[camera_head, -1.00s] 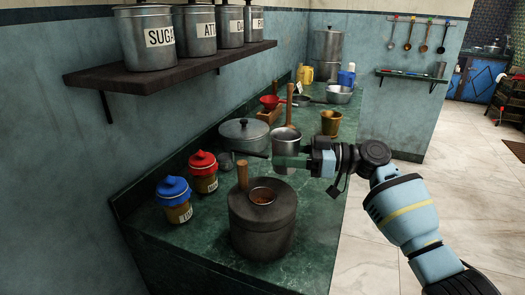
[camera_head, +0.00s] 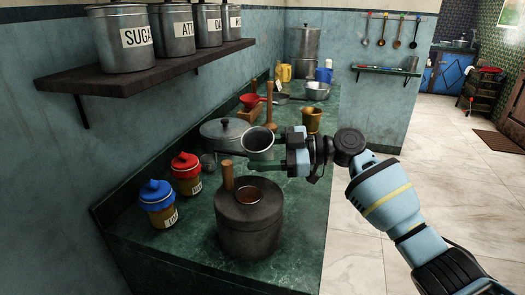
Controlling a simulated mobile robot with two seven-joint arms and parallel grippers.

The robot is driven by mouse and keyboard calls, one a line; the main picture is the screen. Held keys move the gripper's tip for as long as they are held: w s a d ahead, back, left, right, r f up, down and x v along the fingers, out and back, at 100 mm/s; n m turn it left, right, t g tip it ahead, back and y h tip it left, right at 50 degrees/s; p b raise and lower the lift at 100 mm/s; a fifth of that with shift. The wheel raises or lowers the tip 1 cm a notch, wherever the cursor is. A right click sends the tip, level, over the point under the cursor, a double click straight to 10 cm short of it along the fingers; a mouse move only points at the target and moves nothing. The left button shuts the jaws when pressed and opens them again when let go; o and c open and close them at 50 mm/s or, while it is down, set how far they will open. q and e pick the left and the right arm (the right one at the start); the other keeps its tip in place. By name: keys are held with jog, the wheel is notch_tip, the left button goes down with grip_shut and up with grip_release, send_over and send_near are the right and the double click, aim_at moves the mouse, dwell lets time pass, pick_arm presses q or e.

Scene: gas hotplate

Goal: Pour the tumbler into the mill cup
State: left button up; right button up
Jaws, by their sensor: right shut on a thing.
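The steel tumbler (camera_head: 259,150) is in my right gripper (camera_head: 280,150), which is shut on it from the right. The tumbler is tilted, its open mouth facing the camera and somewhat left, so I see into its grey inside. It hangs above and behind the mill (camera_head: 250,232), a dark round body with an upright wooden handle (camera_head: 227,175). The mill cup (camera_head: 249,193) is the small round opening in the mill's top, with something brown in it. No stream shows between tumbler and cup. My left gripper is not in view.
Blue-lidded (camera_head: 159,204) and red-lidded (camera_head: 186,174) jars stand left of the mill. A lidded pot (camera_head: 222,134), a brass mortar (camera_head: 312,121) and a red funnel (camera_head: 250,99) stand behind. A shelf (camera_head: 160,68) with canisters overhangs the left. The counter's front right is clear.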

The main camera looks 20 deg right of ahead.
aim_at(256, 157)
jog(key=n, duration=0.1)
jog(key=n+h, duration=0.1)
jog(key=n, duration=0.1)
jog(key=s+n, duration=0.1)
jog(key=shift+a+n+t+h, duration=0.3)
jog(key=shift+a+n+t, duration=0.05)
jog(key=shift+n+t, duration=0.05)
jog(key=n, duration=0.1)
jog(key=s+n+t+h, duration=0.1)
jog(key=n, duration=0.1)
jog(key=a+n+p, duration=0.1)
jog(key=n, duration=0.1)
jog(key=shift+s+f+t+h, duration=0.1)
jog(key=shift+s+t+h, duration=0.05)
jog(key=shift+t+h, duration=0.15)
jog(key=shift+n, duration=0.3)
jog(key=shift+s+a+r+n+b, duration=0.2)
jog(key=shift+s+n+b, duration=0.15)
jog(key=shift+n+b, duration=0.2)
jog(key=shift+s+r+n+t, duration=0.15)
jog(key=shift+n+t, duration=0.15)
jog(key=shift+n, duration=0.05)
jog(key=shift+s+a+r+n+b, duration=0.15)
jog(key=shift+r+n+b, duration=0.1)
jog(key=shift+n+b, duration=0.2)
jog(key=shift+h, duration=0.4)
jog(key=shift+t, duration=0.3)
